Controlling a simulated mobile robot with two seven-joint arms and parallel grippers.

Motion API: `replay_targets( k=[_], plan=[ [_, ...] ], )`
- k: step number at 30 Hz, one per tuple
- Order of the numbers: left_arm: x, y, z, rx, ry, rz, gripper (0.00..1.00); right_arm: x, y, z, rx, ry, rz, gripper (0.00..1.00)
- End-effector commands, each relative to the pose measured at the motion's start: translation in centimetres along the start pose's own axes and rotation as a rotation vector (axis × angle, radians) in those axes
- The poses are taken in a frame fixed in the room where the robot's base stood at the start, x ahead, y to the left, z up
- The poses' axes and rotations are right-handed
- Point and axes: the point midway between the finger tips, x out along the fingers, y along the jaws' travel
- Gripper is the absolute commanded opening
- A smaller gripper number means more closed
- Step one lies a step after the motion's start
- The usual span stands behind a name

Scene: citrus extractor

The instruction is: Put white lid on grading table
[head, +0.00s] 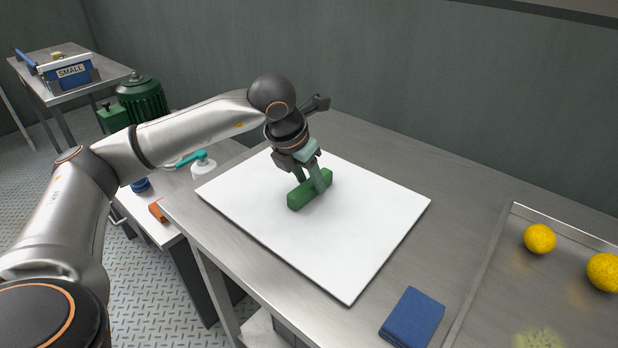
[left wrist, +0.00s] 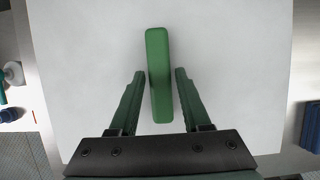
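The white lid (head: 355,245) is a flat square panel lying on a steel table (head: 455,190). A green bar handle (head: 299,198) sits on its top face. My left gripper (head: 311,186) is over the lid with its fingers pointing down at the handle. In the left wrist view the handle (left wrist: 158,95) stands between the two fingers, with a gap on each side, so the gripper is open. The lid (left wrist: 235,50) fills most of that view. My right gripper is not in view.
A blue cloth (head: 412,318) lies near the lid's front right. A shallow metal tray area (head: 480,285) holds yellow fruit (head: 540,239) at right. A white-and-teal bottle (head: 203,167) and an orange item (head: 157,212) are on a lower surface at left. A blue box marked SMALL (head: 70,74) stands far left.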

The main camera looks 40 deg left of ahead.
Motion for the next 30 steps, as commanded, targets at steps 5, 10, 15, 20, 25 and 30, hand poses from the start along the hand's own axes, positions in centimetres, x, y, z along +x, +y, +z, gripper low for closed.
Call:
replay_targets(
  k=[5,10,15,20,25,30],
  plan=[
    [0.0,0.0,0.0,0.000,-0.001,-0.001,0.64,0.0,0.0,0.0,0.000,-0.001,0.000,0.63],
    [-0.1,0.0,0.0,0.000,-0.001,-0.001,0.64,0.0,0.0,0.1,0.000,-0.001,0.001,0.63],
    [-1.2,0.0,0.2,-0.001,-0.004,-0.002,0.64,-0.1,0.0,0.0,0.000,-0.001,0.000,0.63],
    [-4.2,0.0,0.2,0.000,-0.006,-0.001,0.64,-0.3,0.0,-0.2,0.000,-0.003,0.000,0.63],
    [-8.0,0.0,0.2,0.001,-0.006,-0.001,0.64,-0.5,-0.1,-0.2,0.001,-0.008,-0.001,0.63],
    [-10.7,-0.1,0.1,0.000,-0.004,-0.001,0.64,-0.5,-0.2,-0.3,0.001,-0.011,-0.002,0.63]
  ],
)
